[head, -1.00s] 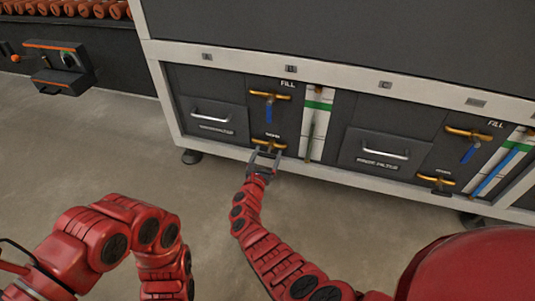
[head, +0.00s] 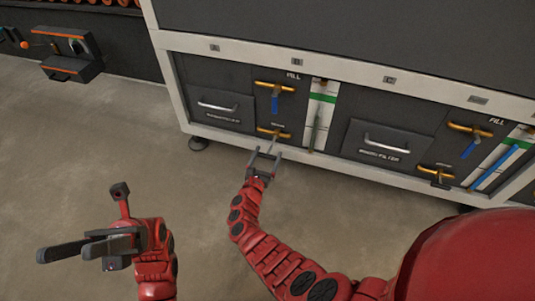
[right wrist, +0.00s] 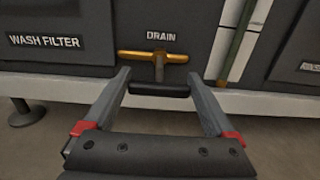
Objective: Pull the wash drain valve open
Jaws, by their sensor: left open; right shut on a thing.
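The wash drain valve (right wrist: 150,54) is a brass crosspiece under the DRAIN label in the right wrist view. It also shows low on the cabinet in the head view (head: 268,132). A stem comes out from it toward me and ends in a black bar handle (right wrist: 159,90). My right gripper (head: 265,155) is shut on this handle, with one finger at each end of the bar. The fingertips (right wrist: 160,88) stand a little out from the cabinet front. My left gripper (head: 66,250) is open and empty above the floor, far left of the valve.
A wash filter drawer (head: 218,110) is left of the valve. A fill valve with a blue handle (head: 274,103) is above it. A green and white gauge strip (head: 319,115) is to the right. Open floor (head: 110,150) lies in front of the cabinet.

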